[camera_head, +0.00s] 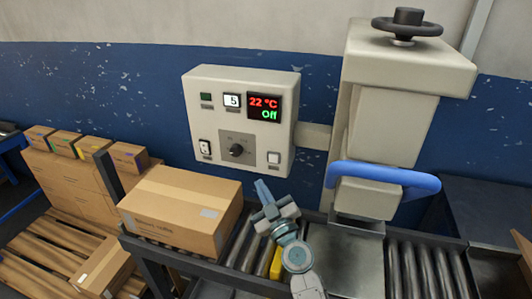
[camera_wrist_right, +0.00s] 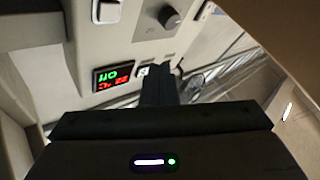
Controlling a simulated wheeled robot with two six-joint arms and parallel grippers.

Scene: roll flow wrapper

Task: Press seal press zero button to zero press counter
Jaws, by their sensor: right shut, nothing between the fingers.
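In the right wrist view the box is upside down and this button (camera_wrist_right: 108,11) is at the top left. My right gripper (camera_head: 262,188) is shut and empty, pointing up, below the button and apart from it. Its dark fingers (camera_wrist_right: 158,85) cover part of the box's face in the wrist view. My left gripper is not in view.
The box also has a red and green display (camera_head: 264,107) reading 22 °C and Off, a knob (camera_head: 236,150) and a rocker switch (camera_head: 204,147). The seal press (camera_head: 385,130) with its blue handle (camera_head: 385,178) stands right. A carton (camera_head: 180,205) lies left of my right gripper.

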